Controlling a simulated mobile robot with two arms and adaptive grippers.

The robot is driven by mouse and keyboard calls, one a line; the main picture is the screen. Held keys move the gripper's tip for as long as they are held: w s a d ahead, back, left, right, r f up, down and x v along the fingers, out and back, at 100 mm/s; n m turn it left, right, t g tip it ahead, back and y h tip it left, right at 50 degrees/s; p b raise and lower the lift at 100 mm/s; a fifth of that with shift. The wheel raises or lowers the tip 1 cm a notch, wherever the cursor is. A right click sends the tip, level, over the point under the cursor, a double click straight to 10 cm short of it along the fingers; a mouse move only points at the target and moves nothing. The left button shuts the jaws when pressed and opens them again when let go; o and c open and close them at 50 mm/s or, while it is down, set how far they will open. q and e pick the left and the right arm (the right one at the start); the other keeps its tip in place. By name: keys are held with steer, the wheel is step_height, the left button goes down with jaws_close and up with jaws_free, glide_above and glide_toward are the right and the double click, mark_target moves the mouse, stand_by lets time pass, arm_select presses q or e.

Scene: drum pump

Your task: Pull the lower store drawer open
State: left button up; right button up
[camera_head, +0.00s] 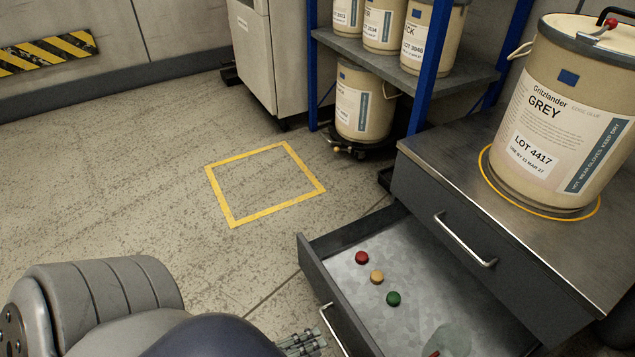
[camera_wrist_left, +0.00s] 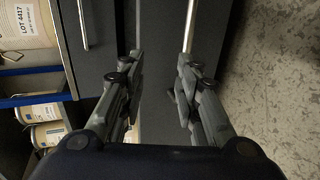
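The lower store drawer (camera_head: 313,266) stands pulled out under the upper drawer (camera_head: 430,215), which is closed. The lower drawer's bar handle (camera_head: 330,325) is on its front; it also shows in the left wrist view (camera_wrist_left: 188,25). My left gripper (camera_head: 303,345) is at the bottom of the head view, close beside this handle. In the left wrist view its two fingers (camera_wrist_left: 160,75) are apart with nothing held between them. The handle's end is near the right-hand fingertip; I cannot tell whether they touch. My right gripper is not in view.
Red (camera_head: 362,258), tan (camera_head: 376,277) and green (camera_head: 393,299) caps lie in the drawer, near a translucent green item (camera_head: 450,340). A GREY drum (camera_head: 550,120) stands on the cabinet top. A shelf (camera_head: 400,60) holds several drums. The yellow-marked floor square (camera_head: 228,200) is empty.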

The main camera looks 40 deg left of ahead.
arm_select(q)
steer(key=shift+p+v, duration=0.55)
steer(key=shift+v, duration=1.25)
steer(key=shift+a+f, duration=0.1)
steer(key=shift+f, duration=0.05)
